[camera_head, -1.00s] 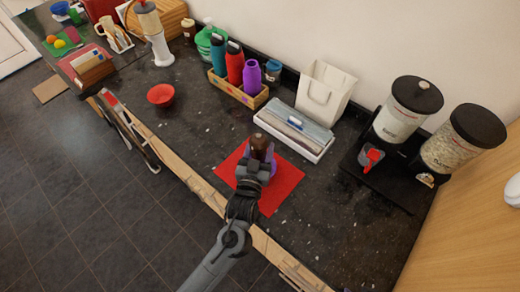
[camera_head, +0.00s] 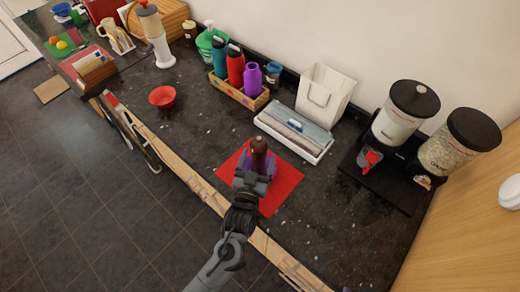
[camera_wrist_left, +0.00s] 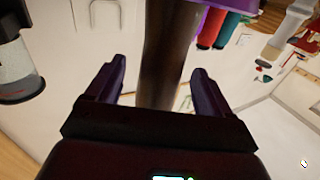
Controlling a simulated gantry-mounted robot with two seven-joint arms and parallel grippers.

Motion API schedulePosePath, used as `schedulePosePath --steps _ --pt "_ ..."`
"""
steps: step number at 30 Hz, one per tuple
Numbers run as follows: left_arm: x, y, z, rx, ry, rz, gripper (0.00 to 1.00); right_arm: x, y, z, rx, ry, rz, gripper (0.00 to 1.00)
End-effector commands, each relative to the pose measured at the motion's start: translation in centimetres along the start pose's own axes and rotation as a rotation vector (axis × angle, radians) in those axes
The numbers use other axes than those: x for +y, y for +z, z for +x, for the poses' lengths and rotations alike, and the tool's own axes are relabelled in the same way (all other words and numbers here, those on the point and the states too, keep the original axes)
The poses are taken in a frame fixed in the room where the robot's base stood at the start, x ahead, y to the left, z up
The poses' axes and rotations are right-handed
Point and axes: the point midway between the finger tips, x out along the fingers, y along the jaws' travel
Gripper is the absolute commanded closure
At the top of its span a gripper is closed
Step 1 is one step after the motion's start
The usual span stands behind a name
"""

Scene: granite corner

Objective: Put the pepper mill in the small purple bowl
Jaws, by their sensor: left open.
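The pepper mill (camera_head: 259,146) is dark brown and stands upright over the red mat, seen from above in the head view. In the left wrist view its dark shaft (camera_wrist_left: 166,50) runs between the two fingers, with gaps on both sides. A purple rim (camera_wrist_left: 218,5) beside the mill at the top of that inverted view appears to be the small purple bowl, with the mill's foot at it. The bowl is largely hidden in the head view. My left gripper (camera_head: 256,166) is open around the mill; its fingers also show in the wrist view (camera_wrist_left: 160,85). My right gripper is not in view.
The red mat (camera_head: 287,181) lies near the counter's front edge. Behind it are a white tray (camera_head: 291,133), a paper bag (camera_head: 325,93) and a wooden crate of bottles (camera_head: 237,92). Cereal dispensers (camera_head: 404,112) stand right; a red bowl (camera_head: 162,97) sits left.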

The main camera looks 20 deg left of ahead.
Motion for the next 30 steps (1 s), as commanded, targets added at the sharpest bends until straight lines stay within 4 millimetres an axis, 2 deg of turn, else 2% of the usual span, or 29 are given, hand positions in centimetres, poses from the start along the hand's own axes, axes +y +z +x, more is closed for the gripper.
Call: schedulePosePath --steps 1,3,12,18,23,30 --pt "0.0 -0.3 -1.1 -0.005 0.001 0.001 0.18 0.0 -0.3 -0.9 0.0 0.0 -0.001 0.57" --pt "0.0 -0.3 -2.5 -0.005 0.002 0.001 0.18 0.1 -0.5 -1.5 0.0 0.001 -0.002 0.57" --pt "0.0 -0.1 -7.2 -0.004 0.0 0.001 0.18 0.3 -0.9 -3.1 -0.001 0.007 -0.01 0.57" --pt "0.0 -0.1 -8.6 -0.003 0.001 0.001 0.18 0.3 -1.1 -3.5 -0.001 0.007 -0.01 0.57" --pt "-0.2 0.4 -8.7 -0.051 0.021 -0.007 0.18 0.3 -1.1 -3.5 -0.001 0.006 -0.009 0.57" --pt "-1.4 2.6 -9.4 -0.345 0.137 -0.023 0.18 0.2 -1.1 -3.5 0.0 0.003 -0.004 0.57"
